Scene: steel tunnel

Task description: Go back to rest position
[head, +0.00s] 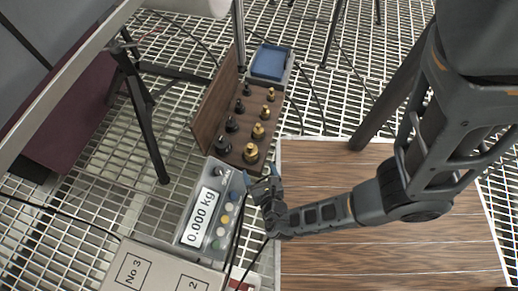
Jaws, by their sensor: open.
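My gripper (264,186) is at the end of my arm in the head view, just right of a scale. It is small in the picture and its jaws are open, with nothing visible between them. My arm reaches in from the right, over a wooden board. The grey scale (190,243) has a display reading 0.000 kg and several coloured buttons. Part of the scale's right side is hidden behind dark cables and my gripper.
An open wooden case (262,106) holds several black and brass weights. A blue-topped tray (269,62) stands behind it. A box marked No 3 (150,273) is at the lower left. A tripod leg (150,130) and cables cross the grating. The wooden board (380,262) looks clear.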

